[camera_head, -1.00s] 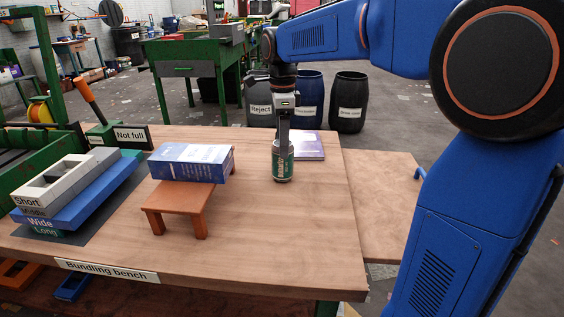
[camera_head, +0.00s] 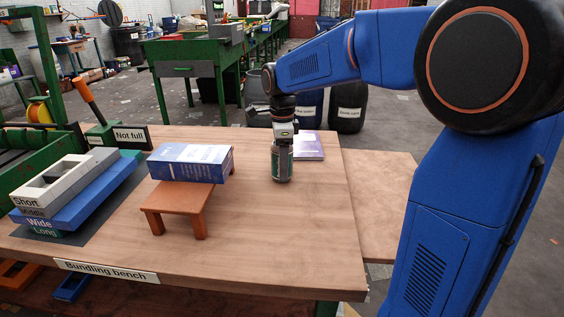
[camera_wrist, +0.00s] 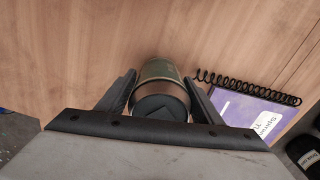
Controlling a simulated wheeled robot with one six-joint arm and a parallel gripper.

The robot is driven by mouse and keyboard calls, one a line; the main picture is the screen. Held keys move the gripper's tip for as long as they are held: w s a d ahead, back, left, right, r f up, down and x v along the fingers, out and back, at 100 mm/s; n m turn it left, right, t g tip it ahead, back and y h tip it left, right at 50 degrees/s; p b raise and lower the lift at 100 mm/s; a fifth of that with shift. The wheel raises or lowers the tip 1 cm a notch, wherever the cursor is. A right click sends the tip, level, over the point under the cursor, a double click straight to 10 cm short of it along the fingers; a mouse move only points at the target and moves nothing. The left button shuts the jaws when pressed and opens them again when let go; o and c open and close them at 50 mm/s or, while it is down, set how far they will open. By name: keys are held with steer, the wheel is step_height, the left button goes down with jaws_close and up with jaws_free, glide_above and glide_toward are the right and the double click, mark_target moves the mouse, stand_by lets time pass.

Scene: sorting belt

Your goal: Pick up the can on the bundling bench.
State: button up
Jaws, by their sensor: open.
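The can (camera_head: 282,168), green with a dark band, stands upright on the bundling bench (camera_head: 270,235), right of the small brown stand. My gripper (camera_head: 282,146) points down over the can and hides its upper part in the head view. In the wrist view the can (camera_wrist: 160,88) sits between the two dark fingers of my gripper (camera_wrist: 162,92). The fingers are open, with one on each side of the can. I cannot tell whether either finger touches it.
A purple spiral notebook (camera_head: 309,146) lies just right of the can; it also shows in the wrist view (camera_wrist: 240,115). A blue box (camera_head: 191,162) rests on the brown stand (camera_head: 178,200) to the left. Labelled blocks (camera_head: 75,195) lie farther left. The bench front is clear.

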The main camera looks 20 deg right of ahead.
steer(key=c, duration=0.8)
steer(key=shift+r, duration=0.1)
